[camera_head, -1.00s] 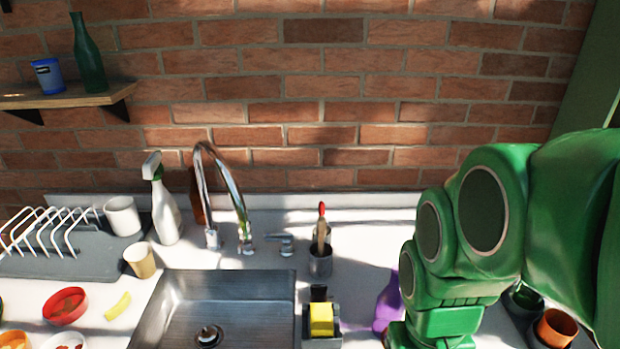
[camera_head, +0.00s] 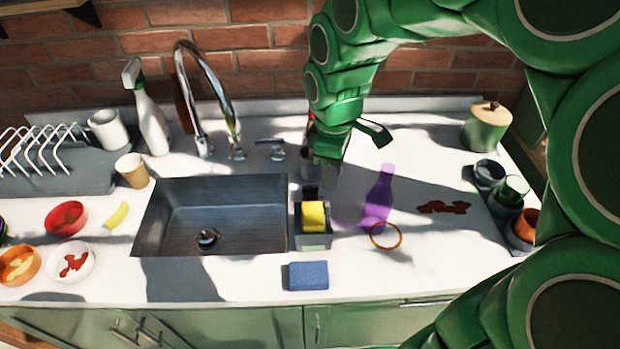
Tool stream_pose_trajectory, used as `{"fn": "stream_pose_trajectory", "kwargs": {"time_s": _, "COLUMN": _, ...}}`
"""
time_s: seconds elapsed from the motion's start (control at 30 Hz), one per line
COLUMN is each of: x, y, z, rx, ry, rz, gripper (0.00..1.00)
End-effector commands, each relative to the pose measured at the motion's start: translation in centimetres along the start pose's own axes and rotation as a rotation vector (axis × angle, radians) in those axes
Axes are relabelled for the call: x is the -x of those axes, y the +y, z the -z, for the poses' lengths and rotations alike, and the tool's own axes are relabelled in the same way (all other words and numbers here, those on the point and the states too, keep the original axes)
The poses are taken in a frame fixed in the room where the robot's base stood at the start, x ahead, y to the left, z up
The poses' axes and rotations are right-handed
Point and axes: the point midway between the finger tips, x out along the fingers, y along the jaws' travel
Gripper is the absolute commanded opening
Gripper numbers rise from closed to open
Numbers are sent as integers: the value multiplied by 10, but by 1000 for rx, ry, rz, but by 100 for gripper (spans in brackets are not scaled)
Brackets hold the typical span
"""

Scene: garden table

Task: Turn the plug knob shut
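A small metal knob with a lever (camera_head: 273,148) stands on the counter behind the sink, right of the tall curved faucet (camera_head: 205,95). A second small metal fitting (camera_head: 237,151) is at the faucet's right foot. I cannot tell for certain which one is the plug knob. The sink (camera_head: 165,215) has a dark round drain (camera_head: 207,239) in its floor. My gripper (camera_head: 328,158) points down, a little right of the lever knob and apart from it. It partly hides the utensil cup (camera_head: 308,165). Its fingers are too unclear to judge their opening.
A caddy with a yellow sponge (camera_head: 313,241) stands at the sink's right edge, with a blue sponge (camera_head: 308,276) in front. A purple bottle (camera_head: 379,195) and an orange ring (camera_head: 386,236) are further right. A spray bottle (camera_head: 147,115) stands left of the faucet.

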Motion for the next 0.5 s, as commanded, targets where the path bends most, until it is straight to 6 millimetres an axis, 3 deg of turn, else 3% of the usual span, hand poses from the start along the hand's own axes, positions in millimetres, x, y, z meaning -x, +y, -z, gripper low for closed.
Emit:
{"fn": "stream_pose_trajectory", "kwargs": {"time_s": 0.2, "x": -17, "y": 33, "z": 40, "rx": 228, "ry": 12, "rz": -17, "gripper": 36}}
{"fn": "stream_pose_trajectory", "kwargs": {"time_s": 0.5, "x": -28, "y": 52, "z": 62, "rx": 358, "ry": 19, "rz": -32, "gripper": 36}}
